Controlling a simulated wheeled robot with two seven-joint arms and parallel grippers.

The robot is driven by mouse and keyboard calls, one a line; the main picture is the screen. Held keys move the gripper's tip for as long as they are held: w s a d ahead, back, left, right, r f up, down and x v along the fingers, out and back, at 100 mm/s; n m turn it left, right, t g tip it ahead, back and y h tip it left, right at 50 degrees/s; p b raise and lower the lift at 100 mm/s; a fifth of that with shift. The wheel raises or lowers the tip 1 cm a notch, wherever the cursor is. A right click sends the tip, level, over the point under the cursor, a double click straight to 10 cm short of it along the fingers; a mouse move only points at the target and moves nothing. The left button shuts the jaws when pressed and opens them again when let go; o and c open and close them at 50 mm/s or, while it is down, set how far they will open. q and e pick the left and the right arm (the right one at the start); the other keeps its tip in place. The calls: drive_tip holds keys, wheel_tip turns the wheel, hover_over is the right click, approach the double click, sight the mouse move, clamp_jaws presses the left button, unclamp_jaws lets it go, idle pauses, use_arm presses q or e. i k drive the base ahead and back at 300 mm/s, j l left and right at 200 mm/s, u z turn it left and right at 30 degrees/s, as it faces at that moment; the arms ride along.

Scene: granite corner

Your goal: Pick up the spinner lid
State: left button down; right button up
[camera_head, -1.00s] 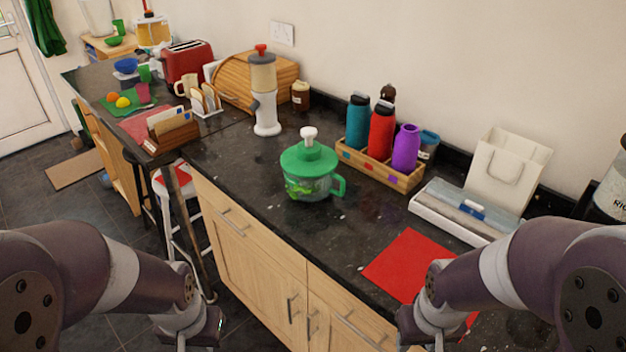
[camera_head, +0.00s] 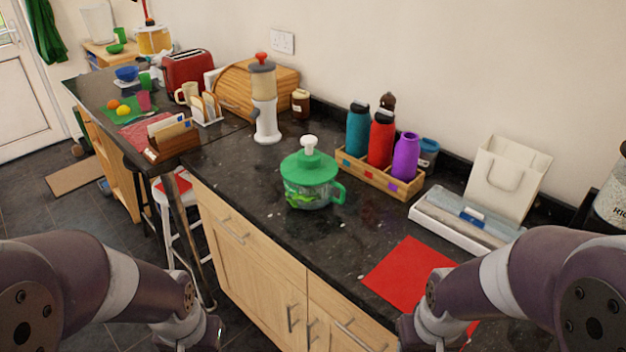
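The green spinner lid (camera_head: 309,167) with a white knob on top sits on the clear salad spinner bowl (camera_head: 306,195). The bowl has a green handle on its right and green leaves inside. It stands on the dark counter near the front edge. My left arm (camera_head: 150,290) and my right arm (camera_head: 490,285) are low at the two sides, apart from the spinner. The fingers of both grippers are cut off or hidden at the bottom edge of the view.
A red mat (camera_head: 408,274) lies on the counter (camera_head: 240,170) to the right of the spinner. Bare counter surrounds the spinner.

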sight(319, 168)
drive_tip(key=z, duration=1.25)
drive_tip(key=j+z, duration=0.85)
drive_tip(key=k+j+z, duration=0.15)
drive_tip(key=j+z, duration=0.3)
drive_tip(key=k+j+z, duration=0.2)
drive_tip(key=j+z, duration=0.2)
